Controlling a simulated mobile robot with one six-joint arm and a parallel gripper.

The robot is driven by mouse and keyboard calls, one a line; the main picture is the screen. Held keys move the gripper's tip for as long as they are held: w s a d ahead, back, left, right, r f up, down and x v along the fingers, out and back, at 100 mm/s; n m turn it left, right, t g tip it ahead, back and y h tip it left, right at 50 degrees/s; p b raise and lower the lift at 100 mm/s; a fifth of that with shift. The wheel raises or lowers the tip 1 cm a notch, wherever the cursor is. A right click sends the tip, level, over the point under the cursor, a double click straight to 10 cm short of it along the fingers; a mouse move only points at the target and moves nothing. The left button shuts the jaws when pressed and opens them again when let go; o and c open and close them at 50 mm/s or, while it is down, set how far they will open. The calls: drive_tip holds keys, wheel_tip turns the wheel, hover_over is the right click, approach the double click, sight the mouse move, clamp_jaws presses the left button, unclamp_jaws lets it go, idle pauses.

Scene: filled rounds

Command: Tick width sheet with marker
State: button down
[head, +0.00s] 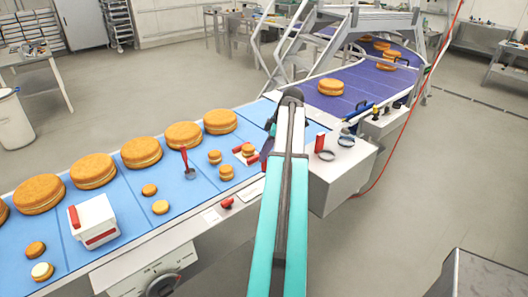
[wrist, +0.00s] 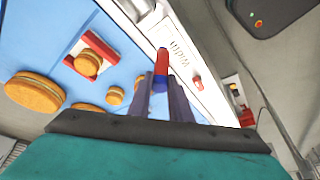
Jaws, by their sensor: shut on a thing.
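My gripper (wrist: 165,98) shows in the wrist view with its two grey fingers shut on a marker (wrist: 162,62), red with a blue band low down. The marker stands up between the fingers. A white strip (wrist: 182,48) just beyond it carries printed letters that read like "Width"; this appears to be the width sheet. The marker overlaps its edge in the picture, and I cannot tell whether it touches. No tick is visible on the part that shows.
A blue conveyor (head: 115,205) carries several large filled rounds (head: 141,152) and smaller ones. A white box (head: 92,221) with red trim stands on it. A red-and-white holder (wrist: 87,64) bears small rounds. A red upright block (head: 320,142) stands right of my arm.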

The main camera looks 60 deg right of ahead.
sight(264, 170)
drive_tip(key=shift+f, duration=0.25)
drive_tip(key=shift+f+b, duration=1.4)
drive_tip(key=shift+f, duration=1.35)
drive_tip(key=shift+f, duration=0.25)
drive_tip(key=shift+a+f+b, duration=0.1)
drive_tip(key=shift+f+b, duration=0.25)
drive_tip(key=shift+b, duration=0.05)
idle(1.3)
drive_tip(key=shift+r, duration=0.15)
drive_tip(key=shift+r+p, duration=1.65)
drive_tip(key=shift+r, duration=1.75)
drive_tip(key=shift+w, duration=0.1)
